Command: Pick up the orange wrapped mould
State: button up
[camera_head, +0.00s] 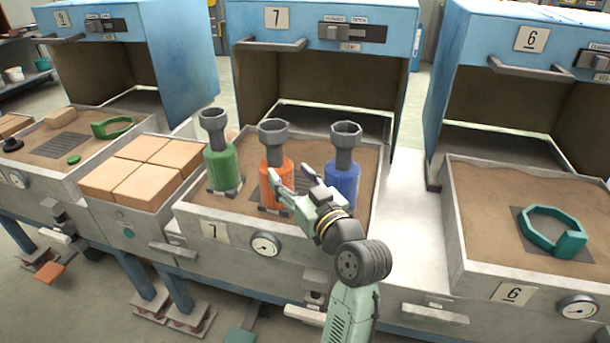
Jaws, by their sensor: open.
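The orange wrapped mould (271,178) stands upright in the sand tray of station 7, between a green wrapped mould (222,168) on the left and a blue wrapped mould (343,182) on the right. Each has a dark grey funnel-shaped top. My gripper (289,180) is open, just right of the orange mould, with its fingers pointing toward it. The near finger overlaps the orange wrap's right edge in this view. I cannot tell whether it touches. My wrist hides part of the blue mould's lower left side.
The station 7 tray (196,222) has raised metal walls and a gauge. Its blue hood (385,60) stands open behind the moulds. Tan blocks (145,170) fill a tray at left. The station 6 tray (480,170) at right holds a green ring (553,240). A clear pale surface (408,215) lies between stations.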

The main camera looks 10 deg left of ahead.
aim_at(278, 159)
jog(key=p+x, duration=0.1)
jog(key=x, duration=0.2)
jog(key=p+x, duration=0.1)
jog(key=x, duration=0.3)
jog(key=f+p+x, duration=0.1)
jog(key=x, duration=0.2)
jog(key=shift+w+d, duration=0.1)
jog(key=shift+w, duration=0.3)
grip_shut()
jog(key=shift+r, duration=0.1)
dwell(0.6)
